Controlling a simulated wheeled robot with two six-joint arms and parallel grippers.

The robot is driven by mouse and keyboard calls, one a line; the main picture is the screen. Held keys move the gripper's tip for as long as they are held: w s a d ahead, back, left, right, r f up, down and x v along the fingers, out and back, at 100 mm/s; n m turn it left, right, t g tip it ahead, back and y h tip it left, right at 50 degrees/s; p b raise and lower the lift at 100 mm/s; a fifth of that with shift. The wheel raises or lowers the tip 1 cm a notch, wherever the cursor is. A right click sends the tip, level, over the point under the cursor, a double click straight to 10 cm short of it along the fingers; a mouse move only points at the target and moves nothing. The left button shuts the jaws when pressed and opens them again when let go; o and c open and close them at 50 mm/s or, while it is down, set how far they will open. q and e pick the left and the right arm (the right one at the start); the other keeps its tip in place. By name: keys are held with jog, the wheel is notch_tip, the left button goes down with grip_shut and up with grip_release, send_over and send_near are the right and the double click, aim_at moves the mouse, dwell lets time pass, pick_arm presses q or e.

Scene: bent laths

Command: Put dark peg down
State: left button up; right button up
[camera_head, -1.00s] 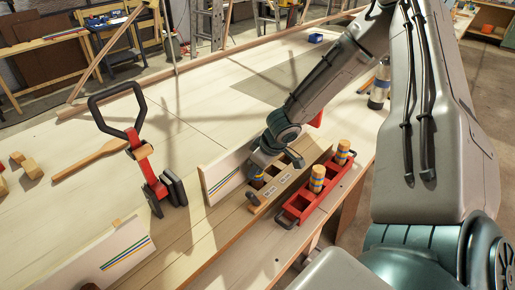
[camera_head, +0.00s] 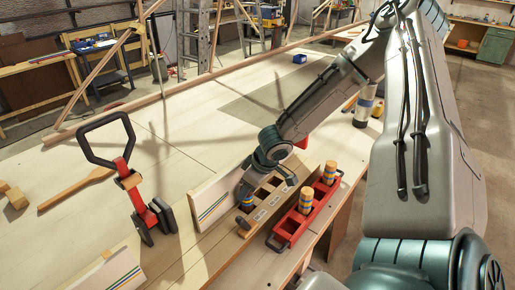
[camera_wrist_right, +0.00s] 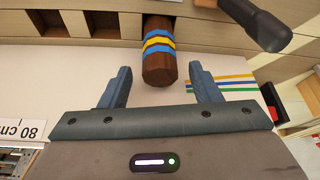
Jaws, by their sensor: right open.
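The dark brown peg (camera_wrist_right: 158,66) with blue and yellow bands shows in the right wrist view. Its far end is in an opening of the pale wooden rack (camera_wrist_right: 215,32). My right gripper (camera_wrist_right: 161,70) is open, with one finger on each side of the peg's near end and a visible gap at both sides. In the head view my right gripper (camera_head: 248,190) is low over the near-left end of the wooden rack (camera_head: 247,229), and mostly hides the peg there. My left gripper is not in view.
A red tray (camera_head: 283,238) with two light banded pegs (camera_head: 305,201) stands right beside the rack. A white striped board (camera_head: 207,206) stands on its left. A red-and-black clamp (camera_head: 127,172) stands further left on the bench. The bench beyond is largely clear.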

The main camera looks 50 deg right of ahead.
jog(key=p+v, duration=0.4)
jog(key=v, duration=0.5)
